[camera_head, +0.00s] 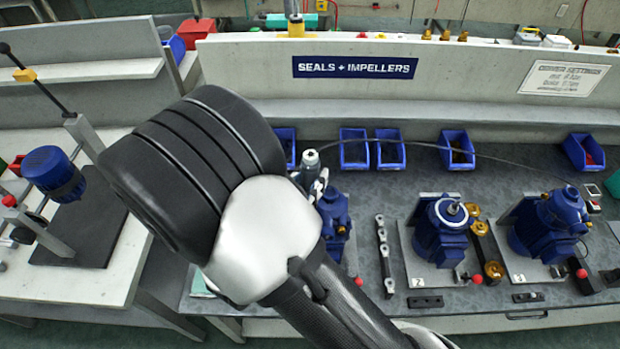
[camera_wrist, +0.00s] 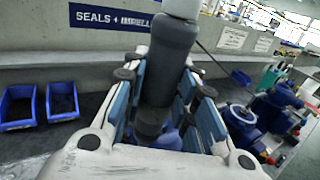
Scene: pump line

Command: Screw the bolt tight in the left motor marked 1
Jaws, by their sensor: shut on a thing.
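My gripper (camera_head: 312,184) is shut on an upright dark grey, silver-topped driver tool (camera_head: 311,158). In the wrist view, the tool (camera_wrist: 171,62) stands between the blue-padded fingers of my gripper (camera_wrist: 165,118). The blue left motor (camera_head: 334,214) stands just right of and below the gripper in the head view, partly hidden by my arm. Some blue (camera_wrist: 168,142) shows below the tool in the wrist view. The bolt, the tool's tip and the number 1 are hidden, so I cannot tell whether the tool touches the bolt.
Motor 2 (camera_head: 441,228) and motor 3 (camera_head: 548,224) stand on plates to the right, with brass parts (camera_head: 484,245) between them. Blue bins (camera_head: 355,149) line the back of the bench. A thin dark cable (camera_head: 470,152) arches over the bench near the tool.

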